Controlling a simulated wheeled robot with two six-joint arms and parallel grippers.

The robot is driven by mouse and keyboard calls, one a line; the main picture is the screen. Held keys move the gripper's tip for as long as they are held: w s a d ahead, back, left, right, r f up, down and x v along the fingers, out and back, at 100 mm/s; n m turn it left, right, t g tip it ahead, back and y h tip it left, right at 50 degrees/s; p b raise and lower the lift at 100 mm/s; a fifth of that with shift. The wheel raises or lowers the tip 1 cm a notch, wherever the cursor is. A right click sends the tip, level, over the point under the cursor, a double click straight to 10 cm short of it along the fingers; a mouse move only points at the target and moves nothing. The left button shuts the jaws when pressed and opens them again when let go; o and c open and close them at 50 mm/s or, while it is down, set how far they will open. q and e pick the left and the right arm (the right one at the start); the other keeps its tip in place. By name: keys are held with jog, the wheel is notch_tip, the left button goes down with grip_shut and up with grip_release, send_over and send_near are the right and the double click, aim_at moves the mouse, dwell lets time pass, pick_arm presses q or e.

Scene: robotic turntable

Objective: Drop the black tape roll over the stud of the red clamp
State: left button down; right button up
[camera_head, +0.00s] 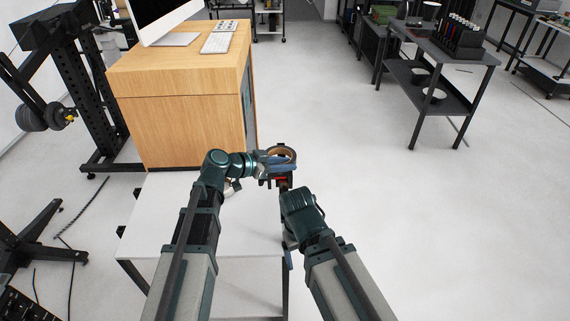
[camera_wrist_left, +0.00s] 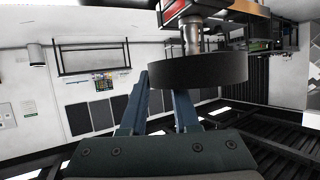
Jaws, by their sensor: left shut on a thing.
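The black tape roll (camera_head: 281,152) is at the end of my left arm, seen as a ring from above. It is a broad dark band in the left wrist view (camera_wrist_left: 205,71). My left gripper (camera_head: 275,162) is shut on its wall, with the blue fingers (camera_wrist_left: 160,98) at the roll's left side in the left wrist view. The red clamp (camera_head: 281,181) sits just below the roll. Its metal stud (camera_wrist_left: 192,40) runs from the clamp side to the roll in the inverted wrist view. The stud's far end is hidden, so I cannot tell whether it is inside the hole. My right gripper's fingers are not clear.
A white table (camera_head: 155,225) lies under my arms. A wooden cabinet (camera_head: 180,110) with a monitor and keyboard stands close behind it at left. A grey shelf cart (camera_head: 440,60) stands at the far right. The floor between is clear.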

pick_arm(q)
jog(key=shift+f+b, duration=1.3)
jog(key=shift+f, duration=0.3)
jog(key=c, duration=0.6)
grip_release()
jog(key=shift+a, duration=0.1)
jog(key=shift+s+a+r, duration=0.1)
jog(key=shift+a+r, duration=0.05)
jog(key=shift+r, duration=0.05)
jog(key=p+v, duration=0.5)
jog(key=v, duration=0.8)
jog(key=shift+s+a+f+p, duration=0.1)
jog(key=shift+s+p, duration=0.1)
jog(key=shift+p, duration=0.1)
